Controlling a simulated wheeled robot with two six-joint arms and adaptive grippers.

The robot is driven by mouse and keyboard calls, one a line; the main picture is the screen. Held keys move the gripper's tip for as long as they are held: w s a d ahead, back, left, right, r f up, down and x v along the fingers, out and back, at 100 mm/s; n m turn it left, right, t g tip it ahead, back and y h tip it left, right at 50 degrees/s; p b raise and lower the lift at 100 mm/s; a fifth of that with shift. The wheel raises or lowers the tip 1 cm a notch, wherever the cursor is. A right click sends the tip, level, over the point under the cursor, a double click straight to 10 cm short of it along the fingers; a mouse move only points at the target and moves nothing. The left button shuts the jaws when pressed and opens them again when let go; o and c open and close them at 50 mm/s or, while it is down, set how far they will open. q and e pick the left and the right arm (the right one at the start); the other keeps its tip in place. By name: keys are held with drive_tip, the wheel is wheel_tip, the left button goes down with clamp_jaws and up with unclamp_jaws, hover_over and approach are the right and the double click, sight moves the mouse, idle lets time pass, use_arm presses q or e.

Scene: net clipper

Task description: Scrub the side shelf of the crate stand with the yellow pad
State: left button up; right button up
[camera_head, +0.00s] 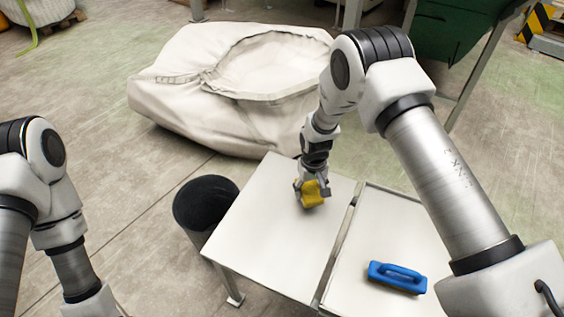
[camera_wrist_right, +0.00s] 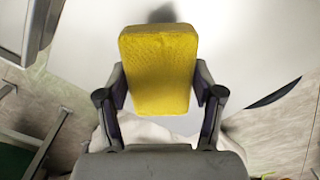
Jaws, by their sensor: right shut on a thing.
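The yellow pad (camera_head: 314,193) is held between the fingers of my right gripper (camera_head: 312,186), over the back part of the white side shelf (camera_head: 275,230). In the right wrist view the pad (camera_wrist_right: 159,70) sits between both fingers of the right gripper (camera_wrist_right: 160,90), with the pale shelf surface (camera_wrist_right: 225,45) behind it. A dark shadow of the pad shows on the shelf. I cannot tell whether the pad touches the surface. My left arm is at the left edge of the head view; its gripper is outside the picture.
A blue-handled tool (camera_head: 397,277) lies on the neighbouring panel (camera_head: 385,235), right of a raised metal edge (camera_head: 340,245). A black bin (camera_head: 205,200) stands close to the shelf's left side. A large white sack (camera_head: 230,85) lies on the floor behind.

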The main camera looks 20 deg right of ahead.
wheel_tip(320, 180, up, 3)
drive_tip(key=shift+w+d+f+p, duration=0.1)
drive_tip(key=shift+w+f+p, duration=0.1)
drive_tip(key=shift+p, duration=0.75)
drive_tip(key=shift+s+r+p, duration=0.1)
drive_tip(key=shift+r+p, duration=0.65)
drive_tip(key=shift+r, duration=0.25)
